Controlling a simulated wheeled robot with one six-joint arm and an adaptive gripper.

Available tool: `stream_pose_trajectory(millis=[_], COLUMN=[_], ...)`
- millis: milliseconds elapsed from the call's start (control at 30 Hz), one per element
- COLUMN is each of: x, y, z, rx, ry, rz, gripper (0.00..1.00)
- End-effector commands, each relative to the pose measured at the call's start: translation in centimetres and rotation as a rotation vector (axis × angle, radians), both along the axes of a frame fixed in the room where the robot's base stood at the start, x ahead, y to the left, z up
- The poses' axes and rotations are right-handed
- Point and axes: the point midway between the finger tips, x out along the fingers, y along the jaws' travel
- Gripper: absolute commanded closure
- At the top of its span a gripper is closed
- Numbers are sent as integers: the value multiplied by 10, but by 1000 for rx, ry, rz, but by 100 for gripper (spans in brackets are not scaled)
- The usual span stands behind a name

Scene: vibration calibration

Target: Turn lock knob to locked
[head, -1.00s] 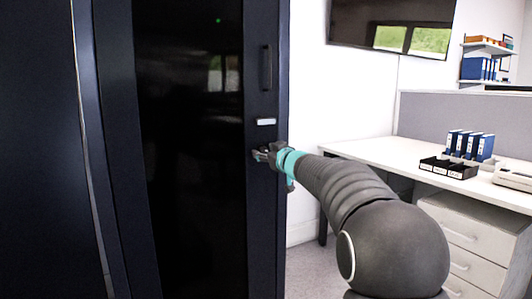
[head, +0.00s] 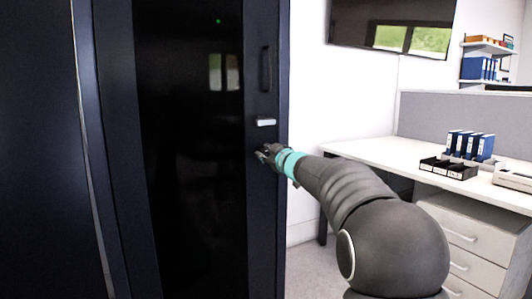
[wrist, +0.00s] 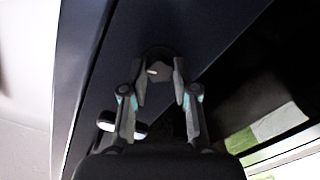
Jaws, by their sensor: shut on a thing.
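The lock knob (wrist: 157,70) is a small dark round knob with a pale pointer mark, on the cabinet door's dark frame. In the wrist view it sits between the two fingertips of my gripper (wrist: 159,80), which is shut on it. The pale mark points to the left in that view. In the head view my gripper (head: 263,155) reaches the door frame below a small white plate (head: 266,122) and hides the knob. I cannot read any locked or unlocked marking.
The dark cabinet (head: 265,220) has a glossy black panel and a vertical handle (head: 266,68) above the white plate. To the right are a white desk (head: 400,160) with blue binders (head: 470,144), a black tray (head: 448,168) and drawers (head: 475,235).

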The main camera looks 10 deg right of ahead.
Motion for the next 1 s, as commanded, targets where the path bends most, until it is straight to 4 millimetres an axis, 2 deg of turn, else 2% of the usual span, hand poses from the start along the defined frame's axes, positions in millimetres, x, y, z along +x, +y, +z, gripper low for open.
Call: stream_pose_trajectory(millis=[1000], x=[0], y=[1], z=[-3], rx=[-905], ry=[-294], rz=[-1], gripper=[100])
